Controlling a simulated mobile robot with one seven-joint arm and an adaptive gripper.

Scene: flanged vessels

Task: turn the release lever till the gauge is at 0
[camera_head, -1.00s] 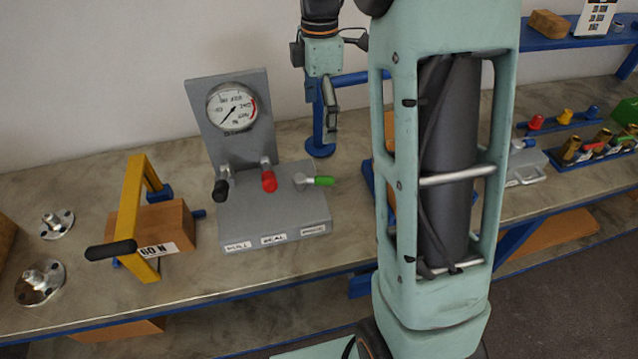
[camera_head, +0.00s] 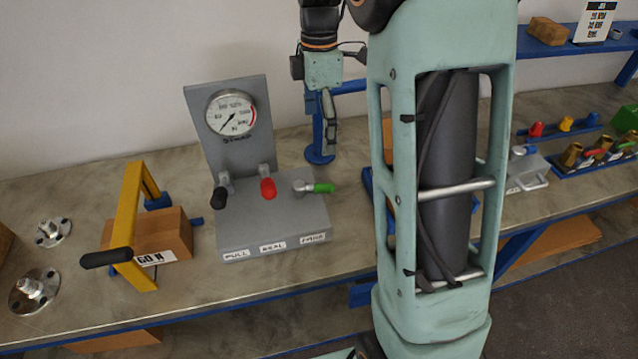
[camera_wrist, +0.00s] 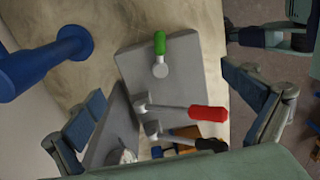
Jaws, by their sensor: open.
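A grey panel box (camera_head: 285,218) stands on the bench with a round gauge (camera_head: 231,114) on its upright plate; the needle points to the lower left and the digits are too small to read. Black (camera_head: 220,197), red (camera_head: 268,187) and green (camera_head: 322,188) levers sit on it above small labels. In the wrist view the green (camera_wrist: 159,44), red (camera_wrist: 207,113) and black (camera_wrist: 210,145) handles lie below my fingers. My gripper (camera_head: 331,130) is open and empty, above and behind the box's right side; it also shows in the wrist view (camera_wrist: 168,100).
Metal flanges (camera_head: 34,290) lie further left. A blue post (camera_head: 318,140) stands right behind the panel, close to my gripper. Coloured valves stand on the far right.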

